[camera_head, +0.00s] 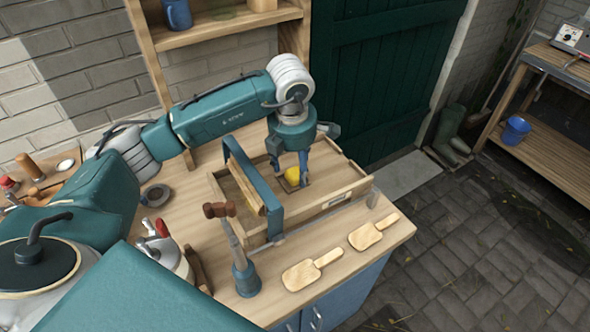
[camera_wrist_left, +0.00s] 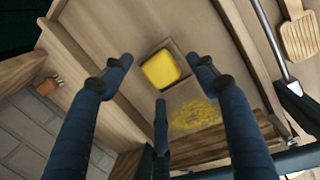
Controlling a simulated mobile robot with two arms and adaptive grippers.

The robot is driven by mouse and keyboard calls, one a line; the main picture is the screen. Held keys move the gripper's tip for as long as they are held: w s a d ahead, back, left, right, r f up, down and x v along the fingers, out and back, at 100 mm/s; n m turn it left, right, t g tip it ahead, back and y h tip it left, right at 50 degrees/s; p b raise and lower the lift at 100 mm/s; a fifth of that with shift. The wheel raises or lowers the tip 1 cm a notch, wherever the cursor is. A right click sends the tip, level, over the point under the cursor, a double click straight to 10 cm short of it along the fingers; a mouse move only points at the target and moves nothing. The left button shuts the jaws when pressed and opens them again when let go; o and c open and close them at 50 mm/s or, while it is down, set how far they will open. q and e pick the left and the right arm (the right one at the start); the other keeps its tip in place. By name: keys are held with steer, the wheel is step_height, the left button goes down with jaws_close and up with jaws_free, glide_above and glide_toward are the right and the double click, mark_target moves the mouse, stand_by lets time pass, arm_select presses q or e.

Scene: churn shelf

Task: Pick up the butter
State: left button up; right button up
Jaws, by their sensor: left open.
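The butter (camera_head: 292,175) is a small yellow block in a wooden tray (camera_head: 336,200) on the worktop. In the left wrist view the butter (camera_wrist_left: 161,69) sits on a small square dark-edged base, with a yellow smear on the wood near it. My left gripper (camera_head: 290,172) is over the tray, its fingers reaching down around the butter. In the left wrist view the gripper (camera_wrist_left: 160,80) has its fingers spread apart, with the butter between and beyond the fingertips; I cannot tell whether any finger touches it. My right gripper is not in view.
A blue-green handle frame (camera_head: 258,185) arches over the tray. Two wooden paddles (camera_head: 312,270) lie at the worktop's front right. A hammer-like tool stands in a blue holder (camera_head: 246,277). A shelf (camera_head: 225,28) rises behind.

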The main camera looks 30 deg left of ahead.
arm_select(q)
steer(key=shift+w+f, duration=0.1)
steer(key=shift+f, duration=0.5)
steer(key=c, duration=1.2)
steer(key=shift+o, duration=0.2)
steer(key=shift+r, duration=0.15)
